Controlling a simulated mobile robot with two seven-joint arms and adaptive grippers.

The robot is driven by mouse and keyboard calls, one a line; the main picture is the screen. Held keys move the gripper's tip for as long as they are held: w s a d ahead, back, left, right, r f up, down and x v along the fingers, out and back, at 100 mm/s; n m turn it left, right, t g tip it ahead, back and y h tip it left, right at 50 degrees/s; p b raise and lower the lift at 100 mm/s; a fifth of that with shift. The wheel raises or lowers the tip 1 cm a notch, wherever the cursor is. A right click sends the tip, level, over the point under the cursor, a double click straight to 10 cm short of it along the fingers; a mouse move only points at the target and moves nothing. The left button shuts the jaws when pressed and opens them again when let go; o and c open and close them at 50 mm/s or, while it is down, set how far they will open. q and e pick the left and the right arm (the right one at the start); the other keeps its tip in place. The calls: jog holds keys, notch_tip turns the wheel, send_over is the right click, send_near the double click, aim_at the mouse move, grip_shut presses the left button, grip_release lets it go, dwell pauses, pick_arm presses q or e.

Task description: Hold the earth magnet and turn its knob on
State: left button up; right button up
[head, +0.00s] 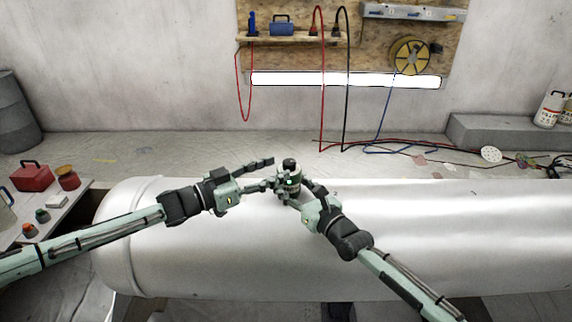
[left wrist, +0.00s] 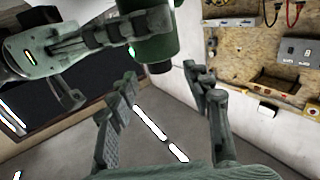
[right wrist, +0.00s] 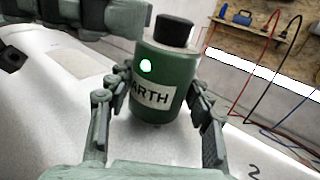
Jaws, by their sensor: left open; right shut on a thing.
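The earth magnet (head: 291,181) is a small dark green cylinder with a black knob (right wrist: 174,30) on top. In the right wrist view its body (right wrist: 160,78) carries a label reading "ARTH" and a bright light. My right gripper (right wrist: 160,105) is shut around its sides and holds it upright over the white tank (head: 420,215). I cannot tell whether its base touches the tank. My left gripper (head: 266,174) is open and empty just left of the magnet. In the left wrist view the knob (left wrist: 158,68) shows upside down, above and between the open fingers (left wrist: 163,85).
A side table at the left holds a red box (head: 34,177) and small pots. Cables (head: 400,148) lie behind the tank. A pegboard (head: 370,40) hangs on the back wall. The tank top right of my arms is clear.

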pick_arm(q)
jog(key=v, duration=0.7)
jog(key=shift+d, duration=0.1)
pick_arm(e)
jog(key=o, duration=1.5)
